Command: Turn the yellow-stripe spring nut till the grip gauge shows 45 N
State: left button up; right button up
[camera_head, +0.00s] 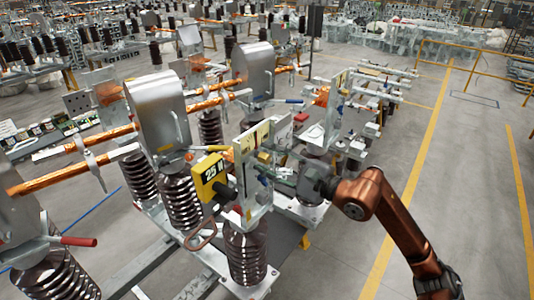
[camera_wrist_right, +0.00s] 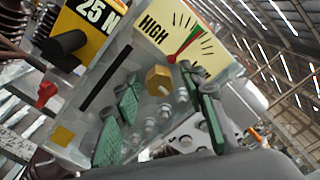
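A yellow sign (camera_head: 210,172) on the isolator frame reads 25 N. The sign (camera_wrist_right: 92,20) is cut off at the top of the right wrist view. A cream dial (camera_wrist_right: 172,30) marked HIGH has a red and green needle or mark pointing up right. A small yellow nut (camera_wrist_right: 158,80) sits on the grey plate below the dial; I cannot make out a stripe. My right gripper (camera_wrist_right: 160,95) is open, its green-padded fingers to either side of the nut and apart from it. In the head view my right gripper (camera_head: 284,172) is at the plate, partly hidden. My left gripper is out of view.
A black handle (camera_wrist_right: 65,43) and a red knob (camera_wrist_right: 47,92) stick out left of the plate. Brown ribbed insulators (camera_head: 246,255) and copper bars (camera_head: 45,180) crowd the left. Several bolts sit below the nut. The grey floor (camera_head: 470,190) at right is clear.

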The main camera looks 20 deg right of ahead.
jog(key=shift+w+a+f, duration=0.1)
jog(key=shift+w, duration=0.1)
grip_shut()
dwell(0.4)
